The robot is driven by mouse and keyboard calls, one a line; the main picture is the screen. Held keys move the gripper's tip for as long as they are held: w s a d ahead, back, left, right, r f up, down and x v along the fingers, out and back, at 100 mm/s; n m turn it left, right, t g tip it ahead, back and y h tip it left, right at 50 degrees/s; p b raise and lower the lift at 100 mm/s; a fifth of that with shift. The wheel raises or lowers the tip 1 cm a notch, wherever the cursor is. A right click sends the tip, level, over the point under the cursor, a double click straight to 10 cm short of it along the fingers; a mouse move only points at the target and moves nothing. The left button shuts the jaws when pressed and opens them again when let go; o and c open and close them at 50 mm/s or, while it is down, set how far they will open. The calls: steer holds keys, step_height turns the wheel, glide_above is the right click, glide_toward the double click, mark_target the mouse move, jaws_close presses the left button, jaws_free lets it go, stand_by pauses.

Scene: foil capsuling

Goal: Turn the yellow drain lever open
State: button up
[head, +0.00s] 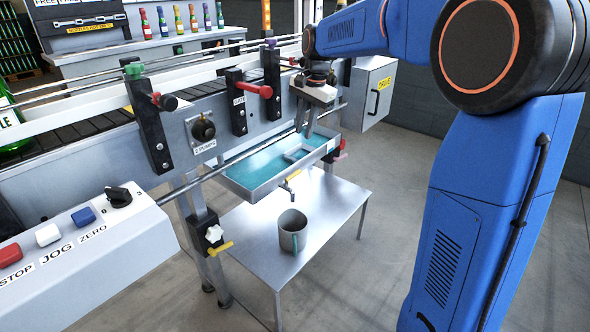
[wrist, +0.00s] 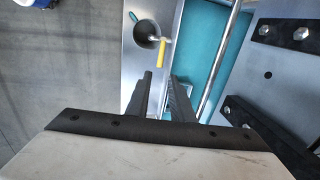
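The yellow drain lever (head: 288,186) sticks out below the front edge of the metal drip tray (head: 258,190), which holds blue-green liquid. In the wrist view the lever (wrist: 162,53) lies just beyond my fingertips, roughly in line with the gap between them. A grey metal mug (head: 293,236) stands on the low table below the lever; the wrist view shows its rim (wrist: 137,38) partly behind the lever. My gripper (head: 306,132) points down over the tray, apart from the lever. Its two fingers (wrist: 161,76) are spread with nothing between them.
The low steel table (head: 250,232) has bare room around the mug. A rail (head: 222,168) runs along the front of the machine. Another yellow handle (head: 220,248) sits on the machine's leg. Red-handled clamps (head: 255,89) and a grey cabinet (head: 372,92) flank my arm.

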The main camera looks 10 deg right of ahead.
mark_target(294, 173)
steer(key=w+f, duration=0.1)
steer(key=f, duration=0.4)
steer(key=w+a+f, duration=0.1)
steer(key=f, duration=0.5)
steer(key=w+a+f, duration=0.1)
steer(key=f, duration=0.5)
steer(key=shift+w+a+f, duration=0.1)
steer(key=shift+c, duration=0.7)
jaws_close()
